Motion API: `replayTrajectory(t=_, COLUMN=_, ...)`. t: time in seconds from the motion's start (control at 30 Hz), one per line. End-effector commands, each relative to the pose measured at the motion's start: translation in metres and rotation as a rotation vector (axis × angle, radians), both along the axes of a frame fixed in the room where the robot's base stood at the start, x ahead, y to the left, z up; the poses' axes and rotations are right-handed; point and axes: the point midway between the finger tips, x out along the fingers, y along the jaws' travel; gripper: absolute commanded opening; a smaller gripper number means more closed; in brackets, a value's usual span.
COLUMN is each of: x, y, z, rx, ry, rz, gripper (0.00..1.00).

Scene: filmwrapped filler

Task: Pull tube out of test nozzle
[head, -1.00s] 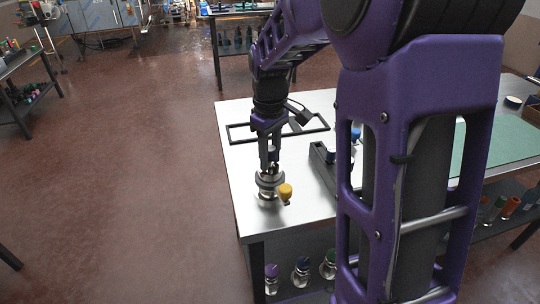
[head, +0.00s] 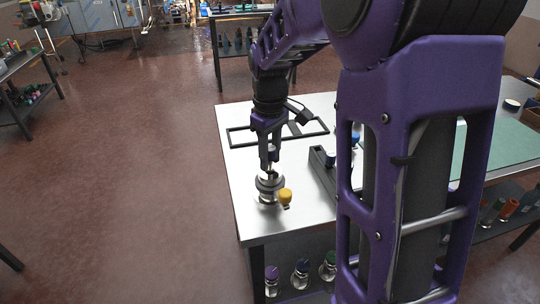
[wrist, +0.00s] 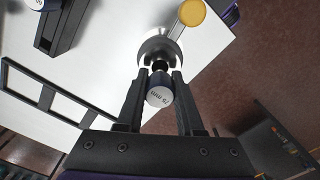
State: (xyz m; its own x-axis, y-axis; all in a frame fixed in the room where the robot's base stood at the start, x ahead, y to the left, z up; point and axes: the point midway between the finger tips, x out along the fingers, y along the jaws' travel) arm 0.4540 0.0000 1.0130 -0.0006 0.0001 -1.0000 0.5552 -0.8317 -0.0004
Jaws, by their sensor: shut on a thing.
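The test nozzle (head: 268,189) is a round metal fitting with a dark collar and a yellow knob (head: 285,196), near the table's left edge. It also shows beyond my fingertips in the wrist view (wrist: 153,48). My gripper (head: 270,160) points down, directly above the nozzle. In the wrist view my gripper (wrist: 160,78) is shut on the tube (wrist: 159,95), whose pale end carries a "75 mm" marking. The tube lines up with the nozzle's dark opening. The fingers hide part of it, and I cannot tell whether its lower end is inside the nozzle.
The steel table (head: 241,190) is bare around the nozzle. A dark rack (head: 322,171) with blue-capped pieces stands to the right. A black frame (head: 238,137) lies behind the gripper. Several capped tubes (head: 301,276) stand on the lower shelf.

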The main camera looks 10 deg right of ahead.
Motion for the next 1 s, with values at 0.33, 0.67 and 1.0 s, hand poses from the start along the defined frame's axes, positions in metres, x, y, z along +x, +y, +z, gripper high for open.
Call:
replayTrajectory(t=0.33, x=0.001, y=0.000, z=0.006, rx=-0.001, ry=-0.003, rz=0.000, gripper=0.00)
replayTrajectory(t=0.67, x=0.001, y=0.000, z=0.019, rx=0.000, ry=-0.004, rz=0.000, gripper=0.00)
replayTrajectory(t=1.0, x=0.001, y=0.000, z=0.032, rx=0.000, ry=-0.002, rz=0.000, gripper=0.00)
